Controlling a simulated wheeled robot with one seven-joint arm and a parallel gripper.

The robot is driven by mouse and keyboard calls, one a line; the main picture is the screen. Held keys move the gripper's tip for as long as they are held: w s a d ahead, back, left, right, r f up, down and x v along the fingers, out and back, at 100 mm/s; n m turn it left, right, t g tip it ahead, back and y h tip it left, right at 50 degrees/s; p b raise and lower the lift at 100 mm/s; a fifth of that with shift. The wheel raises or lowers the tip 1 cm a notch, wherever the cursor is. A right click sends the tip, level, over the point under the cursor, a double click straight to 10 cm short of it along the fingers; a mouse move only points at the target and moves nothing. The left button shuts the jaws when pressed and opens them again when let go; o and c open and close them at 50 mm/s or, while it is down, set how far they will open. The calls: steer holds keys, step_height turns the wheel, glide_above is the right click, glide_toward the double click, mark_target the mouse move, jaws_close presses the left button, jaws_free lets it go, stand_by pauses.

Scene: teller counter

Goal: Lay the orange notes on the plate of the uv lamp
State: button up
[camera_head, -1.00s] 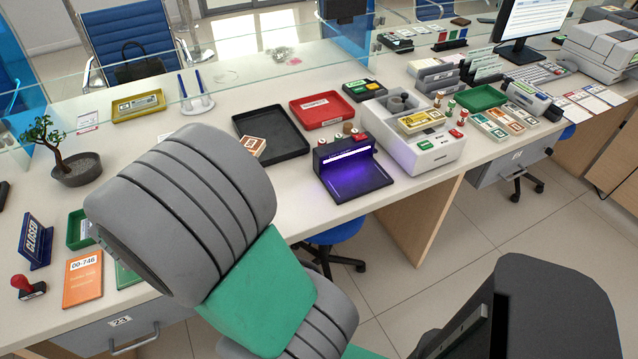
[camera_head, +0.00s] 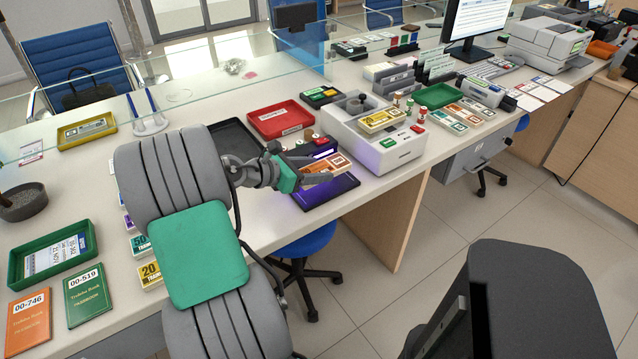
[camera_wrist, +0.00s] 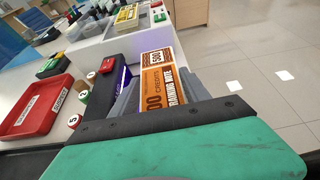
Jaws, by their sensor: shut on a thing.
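The orange notes (camera_head: 335,164) are a banded bundle, held between the fingers of my gripper (camera_head: 318,176). In the wrist view the orange notes (camera_wrist: 160,85) show a white band and a 500 mark, with a grey finger on each side. The uv lamp (camera_head: 325,148) is a dark unit with a purple glow, partly hidden by my gripper and the notes. Its dark plate (camera_head: 325,193) lies below the notes. The notes seem to be above the plate; the gap is hard to judge.
A white counting machine (camera_head: 385,150) stands close to the right of the lamp. A red tray (camera_head: 281,119) is behind the lamp, and a black tray (camera_head: 232,140) is to its left, partly behind my arm. The counter's front edge runs just before the plate.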

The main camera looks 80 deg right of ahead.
mark_target(318, 188)
steer(key=shift+s+d+f, duration=0.1)
steer(key=shift+d+f, duration=0.75)
steer(key=shift+f, duration=0.15)
steer(key=shift+d+f+b, duration=0.15)
steer(key=shift+f+b, duration=0.1)
steer(key=shift+f, duration=0.7)
steer(key=shift+d+f+b, duration=0.15)
steer(key=shift+f+b, duration=0.05)
steer(key=shift+f, duration=0.7)
steer(key=shift+f, duration=0.15)
steer(key=o, duration=1.4)
steer(key=shift+o, duration=0.2)
steer(key=shift+r, duration=0.2)
steer(key=p+v, duration=0.1)
steer(key=v, duration=1.1)
